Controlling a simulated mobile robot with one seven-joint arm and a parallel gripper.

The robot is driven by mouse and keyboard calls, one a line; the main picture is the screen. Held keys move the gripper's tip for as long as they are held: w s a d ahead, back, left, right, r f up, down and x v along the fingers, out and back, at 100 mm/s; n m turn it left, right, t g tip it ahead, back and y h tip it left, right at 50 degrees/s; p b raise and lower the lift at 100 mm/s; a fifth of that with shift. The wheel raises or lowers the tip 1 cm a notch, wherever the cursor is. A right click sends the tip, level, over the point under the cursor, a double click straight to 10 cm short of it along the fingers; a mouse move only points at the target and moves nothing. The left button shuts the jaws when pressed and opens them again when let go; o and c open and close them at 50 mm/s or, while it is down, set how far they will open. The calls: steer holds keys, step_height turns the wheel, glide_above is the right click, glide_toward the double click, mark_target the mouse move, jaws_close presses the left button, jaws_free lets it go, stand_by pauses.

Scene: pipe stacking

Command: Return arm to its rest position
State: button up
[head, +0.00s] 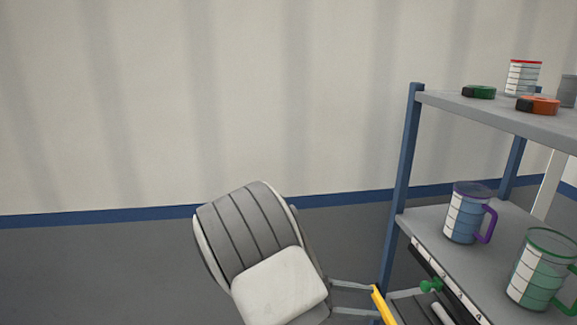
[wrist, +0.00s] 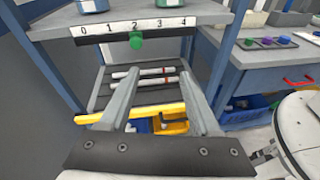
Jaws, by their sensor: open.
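My gripper (head: 374,299) is at the lower middle of the head view, beside the front of the shelf rack, with the white and grey arm link behind it. In the wrist view its two grey fingers (wrist: 158,76) stand wide apart, with nothing between them. Beyond the fingers, white pipes (wrist: 155,72) lie on a dark tray (wrist: 101,91) below a numbered strip (wrist: 134,28). The gripper appears apart from them. A green knob (wrist: 136,42) sits under the 2 on the strip; it also shows in the head view (head: 431,286).
The blue-posted rack (head: 403,150) holds a purple-handled cup (head: 466,214) and a green-handled cup (head: 540,270), with tape measures (head: 538,105) above. A yellow bar (wrist: 160,111) edges the tray. A workbench (wrist: 262,55) stands right in the wrist view. Floor left of the arm is clear.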

steer(key=s+a+r+m+t+y+p, duration=0.3)
steer(key=s+r+m+t+y+p, duration=0.2)
steer(key=s+r+m+y, duration=1)
steer(key=s+r+m, duration=0.1)
steer(key=s+r, duration=0.3)
steer(key=r, duration=0.2)
steer(key=shift+r+m+t+y+p, duration=0.3)
steer(key=shift+r+m+p, duration=0.05)
steer(key=shift+m+p, duration=0.05)
